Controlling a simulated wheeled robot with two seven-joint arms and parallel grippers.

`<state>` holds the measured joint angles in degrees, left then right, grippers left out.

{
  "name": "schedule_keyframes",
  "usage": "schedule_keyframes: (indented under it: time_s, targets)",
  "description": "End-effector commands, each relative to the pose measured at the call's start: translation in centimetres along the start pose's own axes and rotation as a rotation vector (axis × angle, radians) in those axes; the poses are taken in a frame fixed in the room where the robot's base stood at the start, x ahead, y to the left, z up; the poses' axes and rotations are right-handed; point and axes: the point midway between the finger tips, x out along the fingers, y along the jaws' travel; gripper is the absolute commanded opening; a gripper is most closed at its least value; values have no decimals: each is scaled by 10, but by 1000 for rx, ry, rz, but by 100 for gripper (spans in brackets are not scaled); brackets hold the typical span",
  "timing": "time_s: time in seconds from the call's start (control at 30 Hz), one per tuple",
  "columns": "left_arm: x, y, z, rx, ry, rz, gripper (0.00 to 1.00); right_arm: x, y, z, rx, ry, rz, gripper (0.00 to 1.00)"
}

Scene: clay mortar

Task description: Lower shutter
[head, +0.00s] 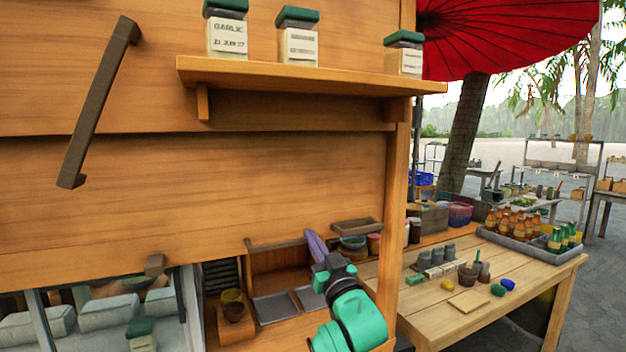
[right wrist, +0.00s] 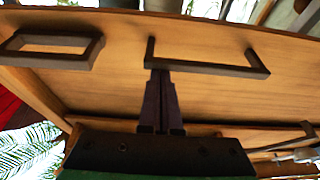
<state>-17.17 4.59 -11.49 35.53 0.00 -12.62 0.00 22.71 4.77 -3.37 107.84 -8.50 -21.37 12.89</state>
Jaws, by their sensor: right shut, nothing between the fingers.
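The wooden shutter (head: 190,190) fills the left and middle of the head view. Its lower edge hangs above an open counter space. A long dark handle (head: 100,100) slants across its upper left. My right gripper (head: 315,245) is low in front of the opening, below the shutter's edge. In the right wrist view its dark fingers (right wrist: 160,75) are together and empty. Their tips appear at the left part of a dark bar handle (right wrist: 205,68) on a wooden panel (right wrist: 220,95); I cannot tell whether they touch. My left gripper is not in view.
A shelf (head: 300,75) with several green-lidded jars juts out at upper right. A wooden post (head: 396,200) borders the opening. A table (head: 490,265) with bottles and bowls stands at right. A second dark handle (right wrist: 50,48) shows in the wrist view.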

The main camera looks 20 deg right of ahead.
Motion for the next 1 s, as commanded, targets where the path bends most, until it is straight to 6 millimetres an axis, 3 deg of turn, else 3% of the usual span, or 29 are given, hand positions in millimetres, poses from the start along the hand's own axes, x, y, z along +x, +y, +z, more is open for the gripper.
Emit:
schedule_keyframes:
  time_s: [0.03,0.6,0.8,1.0]
  targets:
    - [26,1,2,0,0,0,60,-11,0,34,2,-11,1,0]
    - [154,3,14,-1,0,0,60,-79,0,227,2,-14,1,0]
    - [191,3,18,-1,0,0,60,-100,0,286,1,-13,1,0]
    - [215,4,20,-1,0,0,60,-114,0,327,3,-12,1,0]
